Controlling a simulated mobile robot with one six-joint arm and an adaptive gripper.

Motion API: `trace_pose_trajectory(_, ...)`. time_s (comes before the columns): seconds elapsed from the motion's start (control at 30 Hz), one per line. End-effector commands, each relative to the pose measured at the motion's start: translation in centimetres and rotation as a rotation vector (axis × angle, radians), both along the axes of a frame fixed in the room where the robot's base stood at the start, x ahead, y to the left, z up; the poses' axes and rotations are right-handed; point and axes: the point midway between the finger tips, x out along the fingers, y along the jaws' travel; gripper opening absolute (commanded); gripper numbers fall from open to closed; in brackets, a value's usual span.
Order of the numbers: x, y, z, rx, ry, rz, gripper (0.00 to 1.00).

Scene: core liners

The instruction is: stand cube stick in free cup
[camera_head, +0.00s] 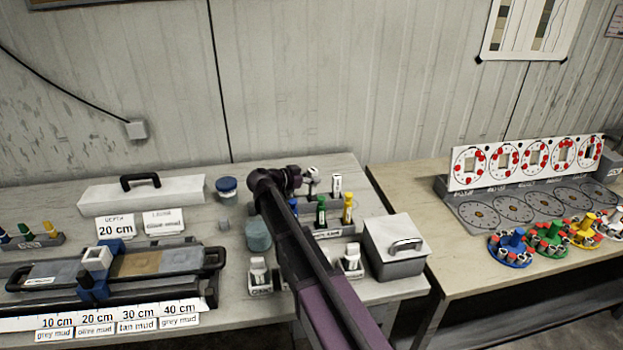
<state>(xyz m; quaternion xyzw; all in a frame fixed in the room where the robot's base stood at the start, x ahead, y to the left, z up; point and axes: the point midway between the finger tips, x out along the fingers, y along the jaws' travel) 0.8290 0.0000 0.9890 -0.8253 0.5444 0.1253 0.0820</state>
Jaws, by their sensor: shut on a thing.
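My gripper (311,179) is at the far end of my dark purple arm, above the back of the left table. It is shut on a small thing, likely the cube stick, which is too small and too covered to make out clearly. Just right of it stands a white labelled piece (336,184). Below is a labelled rack (327,234) with a green-topped piece (321,212), a yellow-topped piece (347,208) and a blue one partly behind my arm. Small labelled holders at the front left (260,290) and front right (352,272) each hold a white piece. I cannot tell which cup is free.
A grey box with a handle (397,258) stands right of the rack. A teal jar (258,236) and blue-lidded tub (227,188) are left of my arm. A core tray (150,262) and long white lid (140,194) fill the left. The right table holds dial panels and coloured pieces.

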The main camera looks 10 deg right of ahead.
Motion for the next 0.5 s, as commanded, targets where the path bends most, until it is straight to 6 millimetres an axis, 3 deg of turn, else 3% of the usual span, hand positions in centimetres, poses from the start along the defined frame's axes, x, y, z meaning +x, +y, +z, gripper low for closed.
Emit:
trace_pose_trajectory(0.07, 0.0, 0.0, -0.29, 0.0, 0.0, 0.0, 0.0)
trace_pose_trajectory(0.1, 0.0, 0.0, -0.16, 0.001, 0.0, 0.0, 0.48)
trace_pose_trajectory(0.17, -0.01, 0.0, -0.16, 0.001, 0.0, 0.0, 0.65)
trace_pose_trajectory(0.2, -0.01, 0.0, -0.16, 0.001, 0.0, 0.0, 0.7)
trace_pose_trajectory(0.5, -0.01, 0.03, -0.17, 0.001, 0.0, 0.0, 0.7)
